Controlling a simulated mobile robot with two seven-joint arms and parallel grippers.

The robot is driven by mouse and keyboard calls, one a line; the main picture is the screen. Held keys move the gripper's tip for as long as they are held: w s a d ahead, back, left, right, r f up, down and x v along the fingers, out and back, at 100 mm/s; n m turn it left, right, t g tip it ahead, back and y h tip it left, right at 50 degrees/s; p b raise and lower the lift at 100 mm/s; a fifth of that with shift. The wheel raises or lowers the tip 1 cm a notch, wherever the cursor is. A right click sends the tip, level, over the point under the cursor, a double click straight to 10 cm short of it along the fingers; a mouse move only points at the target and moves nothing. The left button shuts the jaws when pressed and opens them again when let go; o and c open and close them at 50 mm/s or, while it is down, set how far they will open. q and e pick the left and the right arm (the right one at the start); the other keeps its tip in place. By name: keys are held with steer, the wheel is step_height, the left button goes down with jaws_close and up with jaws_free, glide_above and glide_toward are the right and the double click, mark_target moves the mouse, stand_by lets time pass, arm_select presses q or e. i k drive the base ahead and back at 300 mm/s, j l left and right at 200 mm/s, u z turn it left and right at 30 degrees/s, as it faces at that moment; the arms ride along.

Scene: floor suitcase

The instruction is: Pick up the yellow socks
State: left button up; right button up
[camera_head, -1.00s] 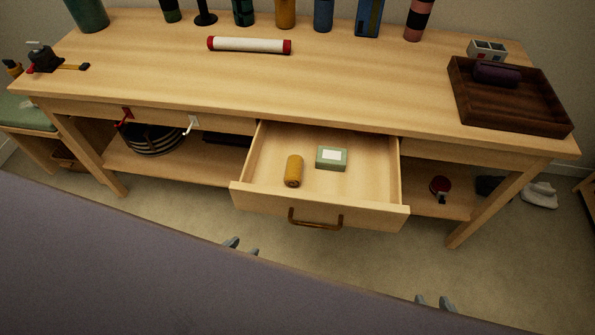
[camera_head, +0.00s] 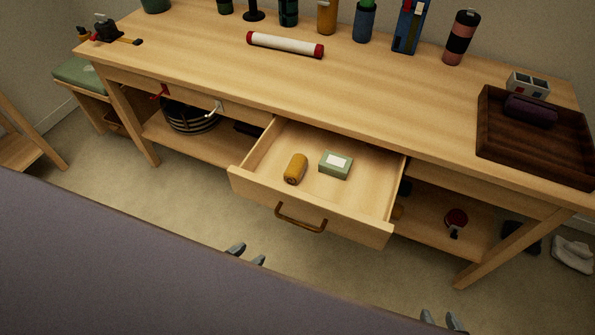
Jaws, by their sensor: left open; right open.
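A rolled yellow bundle (camera_head: 295,169), which looks like the yellow socks, lies in the open drawer (camera_head: 262,187) of the wooden table. A green box with a white label (camera_head: 335,165) lies to its right in the same drawer, apart from it. My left gripper (camera_head: 247,255) shows only its fingertips, open and empty, below and in front of the drawer. My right gripper (camera_head: 441,321) shows its fingertips at the bottom edge, open and empty, right of the drawer. The purple-grey surface at the lower left hides the rest of both grippers.
The drawer front with its brown handle (camera_head: 300,217) juts out from the table (camera_head: 380,90). A dark wooden tray (camera_head: 490,145) holds a purple roll (camera_head: 531,110). A red and white tube (camera_head: 285,45) lies on the tabletop. White shoes (camera_head: 573,254) are on the floor at right.

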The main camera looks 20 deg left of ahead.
mark_target(293, 175)
steer(key=i+l+u, duration=0.1)
steer(key=l+u, duration=0.2)
steer(key=l, duration=0.4)
steer(key=l+u, duration=0.3)
steer(key=l, duration=0.35)
